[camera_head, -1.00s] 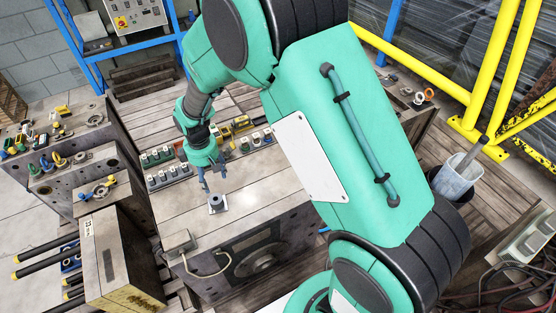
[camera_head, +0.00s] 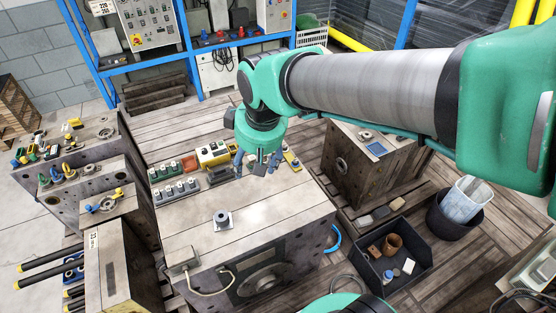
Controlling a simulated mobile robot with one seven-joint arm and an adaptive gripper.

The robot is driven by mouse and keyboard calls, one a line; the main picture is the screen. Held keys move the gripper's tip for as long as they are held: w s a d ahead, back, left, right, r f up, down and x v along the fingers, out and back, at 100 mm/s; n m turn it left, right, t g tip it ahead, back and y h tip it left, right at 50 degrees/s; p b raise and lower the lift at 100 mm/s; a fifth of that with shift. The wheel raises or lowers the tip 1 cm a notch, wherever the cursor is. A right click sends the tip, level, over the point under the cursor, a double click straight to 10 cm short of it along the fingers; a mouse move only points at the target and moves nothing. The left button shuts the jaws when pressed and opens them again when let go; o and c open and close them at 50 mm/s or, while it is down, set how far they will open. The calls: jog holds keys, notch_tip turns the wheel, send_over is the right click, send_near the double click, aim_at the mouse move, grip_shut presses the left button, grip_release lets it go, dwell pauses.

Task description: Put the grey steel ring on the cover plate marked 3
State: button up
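My gripper (camera_head: 257,165) is at the back edge of the middle steel block (camera_head: 270,217), over the row of small parts there. Its fingers look spread apart, with small grey pieces showing between or behind them; I see nothing clearly held. I cannot read any number, so I cannot tell which plate is marked 3.
Trays of small grey-topped parts (camera_head: 176,188) and a yellow box (camera_head: 213,154) line the block's back edge. A grey box with a cable (camera_head: 180,254) is at its front left. Blocks with colourful fittings stand left; a black bin (camera_head: 392,262) stands right.

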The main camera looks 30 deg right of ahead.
jog(key=s+d+r+m+t, duration=0.1)
jog(key=s+r+m, duration=0.1)
jog(key=s, duration=0.4)
jog(key=s+d+r+m, duration=0.1)
jog(key=s+d+r, duration=0.1)
jog(key=s, duration=0.5)
jog(key=shift+s+r+m+t, duration=0.15)
jog(key=shift+r+m+t, duration=0.25)
jog(key=shift+r, duration=0.05)
dwell(0.4)
